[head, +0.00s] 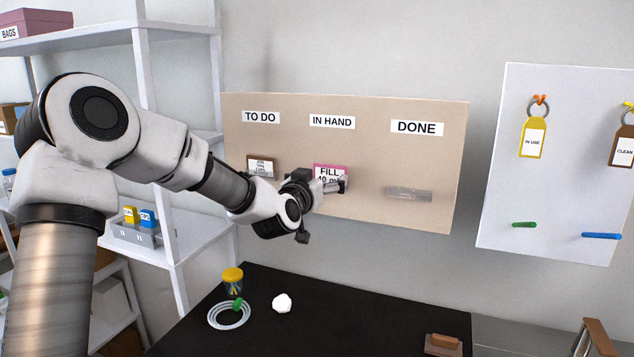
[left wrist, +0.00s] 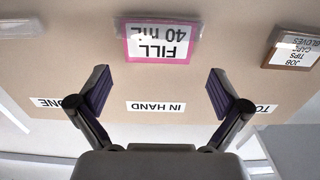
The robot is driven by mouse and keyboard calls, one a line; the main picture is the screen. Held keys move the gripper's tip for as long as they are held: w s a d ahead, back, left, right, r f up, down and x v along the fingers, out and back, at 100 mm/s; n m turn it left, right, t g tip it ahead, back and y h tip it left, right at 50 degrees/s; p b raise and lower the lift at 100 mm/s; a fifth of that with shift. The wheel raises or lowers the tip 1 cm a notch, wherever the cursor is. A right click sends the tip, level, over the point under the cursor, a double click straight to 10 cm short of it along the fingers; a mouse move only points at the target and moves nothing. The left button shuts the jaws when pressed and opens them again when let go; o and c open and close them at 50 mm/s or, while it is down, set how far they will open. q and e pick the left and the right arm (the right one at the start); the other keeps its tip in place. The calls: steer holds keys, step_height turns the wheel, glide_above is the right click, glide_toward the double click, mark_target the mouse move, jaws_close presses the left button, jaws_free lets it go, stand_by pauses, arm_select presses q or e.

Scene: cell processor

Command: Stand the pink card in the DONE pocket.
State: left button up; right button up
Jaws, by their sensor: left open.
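The pink card (head: 327,172), printed "FILL 40 mL", stands in the pocket under the IN HAND label (head: 332,121); part of it is hidden by my gripper. It shows upside down in the left wrist view (left wrist: 158,48), between and beyond the fingers. My left gripper (head: 335,185) is open in front of the card; the left wrist view shows its two fingers (left wrist: 158,93) apart with nothing between them. The DONE pocket (head: 408,194) is a clear, empty holder under the DONE label (head: 417,128). My right gripper is not in view.
A brown card (head: 262,166) stands under TO DO on the beige board (head: 285,203). A white board (head: 500,180) with hanging tags and pegs is to the right. Below, the black table (head: 350,310) holds a yellow-lidded jar (head: 233,281) and coiled tubing (head: 229,314). Shelves stand at left.

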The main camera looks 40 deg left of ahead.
mark_target(329, 170)
arm_select(q)
steer(key=x, duration=0.2)
steer(key=p+x, duration=0.1)
steer(key=x, duration=0.1)
steer(key=shift+w+d+r, duration=0.15)
steer(key=shift+w+d, duration=0.05)
steer(key=shift+w+a, duration=0.15)
steer(key=shift+w, duration=0.05)
steer(key=c, duration=1.5)
steer(key=shift+o, duration=0.2)
steer(key=shift+r+p, duration=1.4)
steer(key=shift+r, duration=0.45)
steer(key=shift+s, duration=0.1)
